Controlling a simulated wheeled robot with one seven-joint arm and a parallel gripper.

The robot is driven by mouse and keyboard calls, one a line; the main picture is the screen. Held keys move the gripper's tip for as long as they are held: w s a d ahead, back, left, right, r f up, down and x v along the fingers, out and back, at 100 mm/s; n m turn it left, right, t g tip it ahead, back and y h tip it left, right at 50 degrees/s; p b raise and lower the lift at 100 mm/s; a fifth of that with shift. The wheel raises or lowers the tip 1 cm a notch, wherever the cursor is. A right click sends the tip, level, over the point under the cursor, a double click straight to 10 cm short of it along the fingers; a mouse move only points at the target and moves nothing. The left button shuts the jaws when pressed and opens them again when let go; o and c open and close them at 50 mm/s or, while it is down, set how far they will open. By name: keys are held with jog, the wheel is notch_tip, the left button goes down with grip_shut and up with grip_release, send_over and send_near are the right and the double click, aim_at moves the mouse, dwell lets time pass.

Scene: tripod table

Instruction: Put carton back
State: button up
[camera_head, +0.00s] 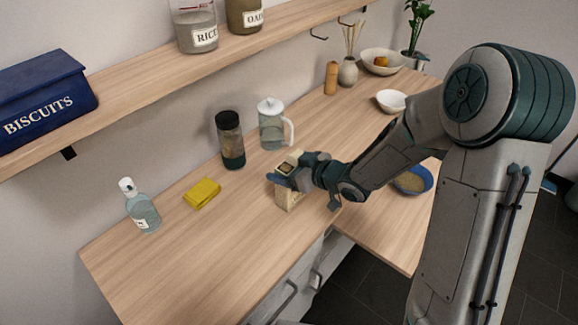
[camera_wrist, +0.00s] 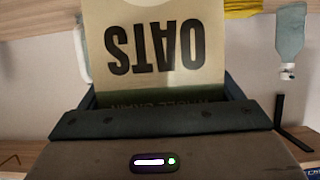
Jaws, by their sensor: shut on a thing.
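A beige carton (camera_head: 288,199) is at the front edge of the wooden counter in the head view, partly hidden by my gripper (camera_head: 291,173). My gripper is shut on the carton near its upper part. In the wrist view the carton (camera_wrist: 152,45) fills the space between the fingers and reads OATS upside down. I cannot tell from the head view whether the carton's base touches the counter. A wooden wall shelf (camera_head: 125,97) holds a dark blue BISCUITS box (camera_head: 45,103), a RICE jar (camera_head: 196,28) and an OATS jar (camera_head: 244,14).
On the counter (camera_head: 200,255) stand a dark-lidded jar (camera_head: 230,140), a glass pitcher (camera_head: 272,126), a yellow cloth (camera_head: 202,193) and a soap bottle (camera_head: 140,207). A blue bowl (camera_head: 413,180) is beyond my arm. The shelf between BISCUITS and RICE is clear.

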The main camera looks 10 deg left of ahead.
jog(key=shift+f, duration=0.2)
jog(key=o, duration=1.3)
jog(key=shift+o, duration=0.2)
jog(key=shift+r, duration=0.15)
